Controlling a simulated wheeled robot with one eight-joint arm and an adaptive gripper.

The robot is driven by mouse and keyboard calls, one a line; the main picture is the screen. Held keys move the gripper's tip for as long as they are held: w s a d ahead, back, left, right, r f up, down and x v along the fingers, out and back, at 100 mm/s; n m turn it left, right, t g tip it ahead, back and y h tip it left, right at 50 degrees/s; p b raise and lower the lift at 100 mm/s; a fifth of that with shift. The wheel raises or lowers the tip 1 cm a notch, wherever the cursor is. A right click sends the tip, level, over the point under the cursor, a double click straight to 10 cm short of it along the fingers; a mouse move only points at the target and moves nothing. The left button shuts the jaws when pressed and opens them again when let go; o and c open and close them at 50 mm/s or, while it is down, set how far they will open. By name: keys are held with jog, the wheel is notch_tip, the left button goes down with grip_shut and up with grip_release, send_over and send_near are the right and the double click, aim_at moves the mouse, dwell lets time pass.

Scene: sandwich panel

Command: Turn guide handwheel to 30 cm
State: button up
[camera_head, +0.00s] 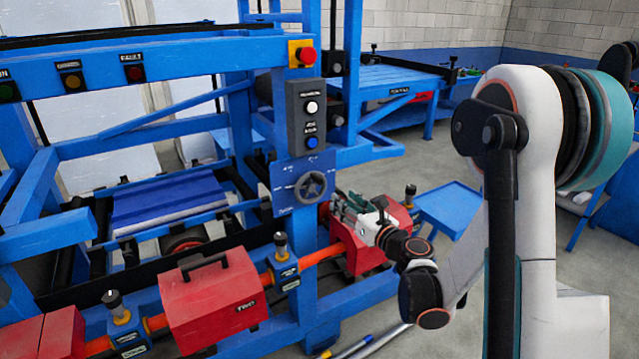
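The guide handwheel (311,186) is a small dark spoked wheel on a blue plate on the machine's front post. White marks and lettering surround it on the plate, too small to read, so its setting cannot be told. My gripper (338,203) is just right of and slightly below the wheel in the picture, pointing left toward the post. It appears apart from the wheel, though depth is hard to judge. Its fingers are small and overlap a red box behind, so I cannot tell whether they are open or shut.
Above the wheel is a button box (312,115) with white and blue buttons, under a red emergency stop (306,56). A red box (213,303) sits on the lower orange rail. Another red box (372,235) is behind my gripper. A blue table (447,207) stands right.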

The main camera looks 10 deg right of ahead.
aim_at(321, 182)
jog(key=b+x, duration=0.2)
jog(key=x, duration=1.1)
jog(key=shift+w+a, duration=0.1)
jog(key=shift+w, duration=0.1)
grip_shut()
